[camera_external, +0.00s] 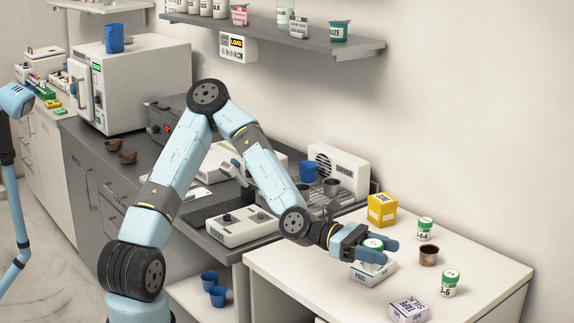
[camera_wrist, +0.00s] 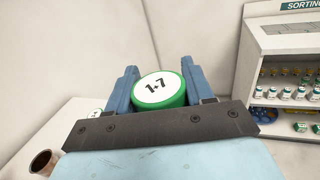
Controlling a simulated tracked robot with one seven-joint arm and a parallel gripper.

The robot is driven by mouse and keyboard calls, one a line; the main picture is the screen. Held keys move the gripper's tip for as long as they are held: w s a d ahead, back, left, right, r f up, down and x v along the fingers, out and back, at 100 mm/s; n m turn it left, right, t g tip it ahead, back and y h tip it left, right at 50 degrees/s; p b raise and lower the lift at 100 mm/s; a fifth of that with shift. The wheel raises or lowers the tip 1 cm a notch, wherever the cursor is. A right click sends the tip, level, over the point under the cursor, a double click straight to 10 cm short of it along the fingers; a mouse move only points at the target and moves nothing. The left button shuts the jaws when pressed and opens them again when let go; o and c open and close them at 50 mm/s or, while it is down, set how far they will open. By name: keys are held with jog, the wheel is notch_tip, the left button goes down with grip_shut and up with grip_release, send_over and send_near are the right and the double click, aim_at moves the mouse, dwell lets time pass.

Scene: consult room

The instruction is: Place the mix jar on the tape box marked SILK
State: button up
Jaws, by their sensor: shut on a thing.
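My gripper (camera_external: 378,250) is shut on a jar with a green-rimmed white lid (camera_external: 373,243). In the wrist view the lid (camera_wrist: 159,88) reads "1+7" and sits between the two blue fingers. The jar's body is mostly hidden by the fingers. The tape box marked SILK (camera_external: 408,309) lies near the table's front edge, in front and to the right of my gripper. Its top is clear in the part that shows. A second white box (camera_external: 374,272) stands just under my gripper; I cannot tell whether the jar touches it.
Two other green-lidded jars (camera_external: 425,229) (camera_external: 449,284) stand on the white table (camera_external: 330,243) to the right. A brown cup (camera_external: 428,256) stands between them. A yellow box (camera_external: 382,209) stands behind my gripper. A grey shelf (camera_external: 270,35) hangs on the wall.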

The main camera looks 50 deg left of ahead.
jog(key=w+d+f, duration=0.1)
jog(key=w+f, duration=0.1)
jog(key=w+d+f, duration=0.2)
jog(key=w, duration=0.1)
jog(key=w+d+f, duration=0.2)
jog(key=f, duration=0.1)
jog(key=shift+w+d, duration=0.2)
jog(key=shift+d, duration=0.05)
jog(key=shift+w+d+f, duration=0.35)
jog(key=shift+w+f, duration=0.1)
jog(key=shift+f, duration=1.8)
jog(key=o, duration=1)
jog(key=shift+o, duration=0.2)
